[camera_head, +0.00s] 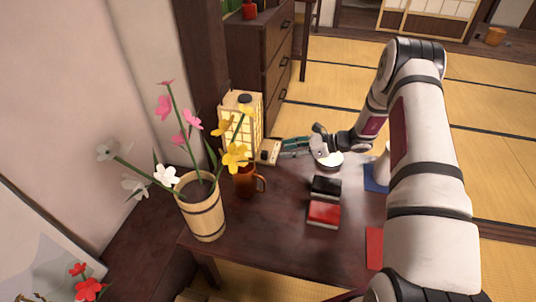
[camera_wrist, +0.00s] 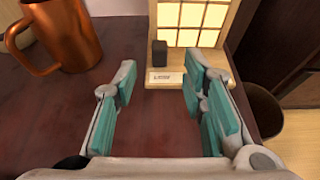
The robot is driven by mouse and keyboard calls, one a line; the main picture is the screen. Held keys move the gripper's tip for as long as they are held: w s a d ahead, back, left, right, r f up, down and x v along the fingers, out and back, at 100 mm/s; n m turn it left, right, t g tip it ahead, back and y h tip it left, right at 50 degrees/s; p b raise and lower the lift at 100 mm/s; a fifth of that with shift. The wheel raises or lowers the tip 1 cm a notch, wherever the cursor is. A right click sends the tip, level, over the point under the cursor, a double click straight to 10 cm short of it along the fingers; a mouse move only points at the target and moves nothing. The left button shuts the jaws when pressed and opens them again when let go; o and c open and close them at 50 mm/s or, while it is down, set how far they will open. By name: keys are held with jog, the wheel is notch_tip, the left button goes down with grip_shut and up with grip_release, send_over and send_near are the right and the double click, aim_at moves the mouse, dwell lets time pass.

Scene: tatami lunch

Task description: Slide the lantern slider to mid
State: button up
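The lantern (camera_head: 241,105), a lit paper box with a wooden grid, stands at the far side of the dark table, against a wooden post. In the wrist view its panel (camera_wrist: 192,18) is at the top. A dark upright knob, the slider (camera_wrist: 159,53), stands on the lantern's pale wooden base, in front of the panel, left of its middle. A small label (camera_wrist: 165,77) on the base front is too small to read surely. My gripper (camera_wrist: 160,68) is open, its teal-padded fingers apart with nothing between them. It points at the base, with the knob just beyond the fingertips.
A copper mug (camera_head: 246,183) stands close left of my gripper. A wooden flower bucket (camera_head: 203,210) is further left. A black box (camera_head: 326,187), a red box (camera_head: 323,213), a white dish (camera_head: 330,160) and a blue cloth (camera_head: 375,179) lie on the table.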

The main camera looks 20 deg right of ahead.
aim_at(267, 152)
jog(key=b+x, duration=0.2)
jog(key=x, duration=0.6)
jog(key=shift+a+f, duration=0.1)
grip_shut()
